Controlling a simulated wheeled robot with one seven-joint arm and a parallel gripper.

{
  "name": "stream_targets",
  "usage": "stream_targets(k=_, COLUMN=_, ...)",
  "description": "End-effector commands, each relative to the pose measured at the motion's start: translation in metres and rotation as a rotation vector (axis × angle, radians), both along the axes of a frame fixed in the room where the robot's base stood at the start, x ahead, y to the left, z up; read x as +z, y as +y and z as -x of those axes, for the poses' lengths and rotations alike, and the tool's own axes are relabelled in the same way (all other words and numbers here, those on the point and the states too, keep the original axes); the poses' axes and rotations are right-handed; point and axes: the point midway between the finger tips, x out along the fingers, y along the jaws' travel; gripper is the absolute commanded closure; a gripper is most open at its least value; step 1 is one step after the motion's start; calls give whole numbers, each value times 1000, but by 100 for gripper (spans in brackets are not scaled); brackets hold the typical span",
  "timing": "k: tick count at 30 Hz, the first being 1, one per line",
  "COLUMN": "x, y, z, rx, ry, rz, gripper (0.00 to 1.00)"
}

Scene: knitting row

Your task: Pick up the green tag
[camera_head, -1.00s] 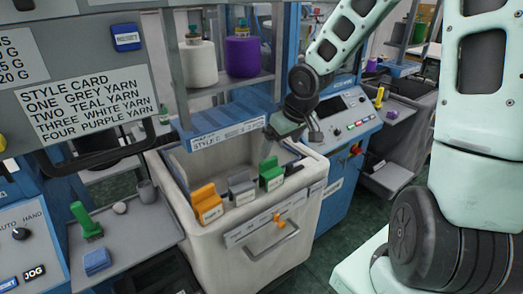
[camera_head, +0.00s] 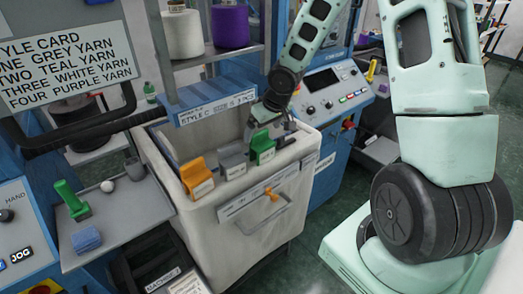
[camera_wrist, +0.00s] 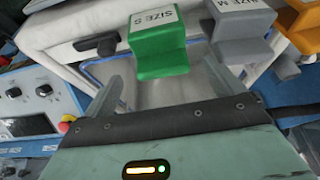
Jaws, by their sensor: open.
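The green tag (camera_head: 263,147) sits on the rim of the white bin, at the right end of a row of tags. In the wrist view the green tag (camera_wrist: 160,50) shows a "SIZE S" label and lies just ahead of my gripper (camera_wrist: 166,84). The two fingers are apart, one toward each side of the tag's near end, with nothing held between them. In the head view my gripper (camera_head: 272,116) is just above and behind the green tag. Whether the fingers touch the tag cannot be told.
A grey tag (camera_head: 232,163) and an orange tag (camera_head: 197,178) stand on the rim to the left. The bin (camera_head: 262,232) has an orange clip on its front. A blue shelf edge (camera_head: 215,107) runs behind, and a control panel (camera_head: 338,91) stands right.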

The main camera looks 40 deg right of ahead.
Motion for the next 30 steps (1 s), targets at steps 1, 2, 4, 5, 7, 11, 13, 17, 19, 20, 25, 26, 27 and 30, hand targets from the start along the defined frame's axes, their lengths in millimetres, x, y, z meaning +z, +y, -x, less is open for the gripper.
stream_targets(k=1, x=-2, y=1, z=-1, rx=2, ry=0, rz=0, gripper=6)
stream_targets(k=2, x=-4, y=1, z=-2, rx=2, ry=0, rz=0, gripper=6)
stream_targets(k=4, x=-9, y=1, z=-4, rx=2, ry=0, rz=0, gripper=6)
stream_targets(k=5, x=-12, y=2, z=-5, rx=3, ry=0, rz=-1, gripper=6)
stream_targets(k=7, x=-21, y=4, z=-8, rx=5, ry=2, rz=1, gripper=6)
stream_targets(k=11, x=-38, y=5, z=-15, rx=3, ry=2, rz=0, gripper=6)
stream_targets(k=13, x=-44, y=5, z=-18, rx=3, ry=0, rz=0, gripper=6)
stream_targets(k=17, x=-50, y=4, z=-20, rx=0, ry=0, rz=0, gripper=6)
stream_targets(k=19, x=-50, y=4, z=-21, rx=0, ry=0, rz=0, gripper=6)
stream_targets(k=20, x=-50, y=4, z=-21, rx=0, ry=0, rz=0, gripper=6)
stream_targets(k=25, x=-49, y=4, z=-20, rx=0, ry=-1, rz=0, gripper=26)
stream_targets(k=26, x=-49, y=4, z=-20, rx=0, ry=-1, rz=0, gripper=34)
stream_targets(k=27, x=-49, y=4, z=-20, rx=0, ry=-1, rz=0, gripper=45)
stream_targets(k=30, x=-49, y=4, z=-20, rx=0, ry=-1, rz=0, gripper=54)
